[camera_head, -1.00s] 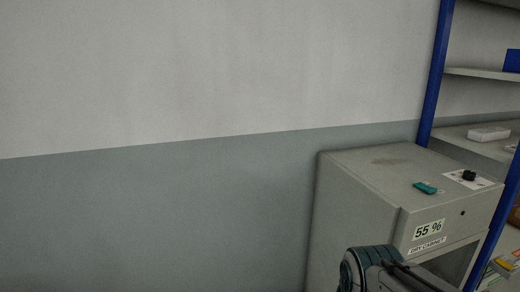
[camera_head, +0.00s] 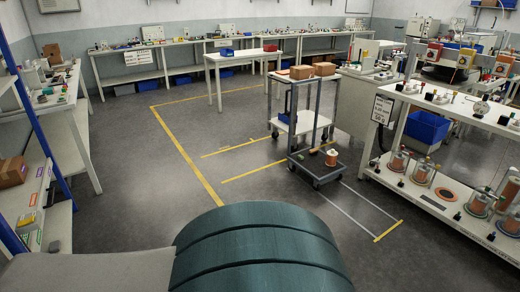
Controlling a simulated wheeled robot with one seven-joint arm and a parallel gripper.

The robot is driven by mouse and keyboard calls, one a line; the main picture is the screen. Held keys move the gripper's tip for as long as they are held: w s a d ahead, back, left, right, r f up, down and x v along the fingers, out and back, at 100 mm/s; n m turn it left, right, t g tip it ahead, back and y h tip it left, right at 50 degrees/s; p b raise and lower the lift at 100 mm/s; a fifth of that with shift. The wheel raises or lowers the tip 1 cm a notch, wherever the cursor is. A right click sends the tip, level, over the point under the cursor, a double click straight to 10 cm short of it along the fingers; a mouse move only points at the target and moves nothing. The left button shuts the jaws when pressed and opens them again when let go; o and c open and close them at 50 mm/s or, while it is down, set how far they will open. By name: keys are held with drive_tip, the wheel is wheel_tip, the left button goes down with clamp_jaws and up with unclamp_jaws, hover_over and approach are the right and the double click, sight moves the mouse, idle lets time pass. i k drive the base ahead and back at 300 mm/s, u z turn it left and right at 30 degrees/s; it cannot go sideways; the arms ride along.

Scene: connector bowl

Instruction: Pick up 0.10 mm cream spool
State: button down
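I cannot pick out a cream spool marked 0.10 mm; no spool label is readable at this distance. Several copper-coloured spools stand on the lower shelf of the right bench, one of them a spool (camera_head: 421,173) near its left part. Another small copper-coloured spool with a pale flange (camera_head: 331,157) sits on the low deck of the cart (camera_head: 318,168). Red, yellow and orange items on the right benchtop are too small to identify surely. My gripper is not in view; only my own teal and grey arm parts show at the bottom.
A white table (camera_head: 240,57) stands mid-room; benches line the back wall. Shelving with a cardboard box (camera_head: 12,172) is close left. The grey floor (camera_head: 130,150) between is clear, with yellow lines.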

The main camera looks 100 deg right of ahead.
sight(332, 155)
drive_tip(key=z, duration=3.4)
drive_tip(key=i, duration=2)
drive_tip(key=u, duration=0.25)
drive_tip(key=i, duration=1.85)
drive_tip(key=z, duration=1.2)
drive_tip(key=i, duration=1.45)
drive_tip(key=z, duration=0.75)
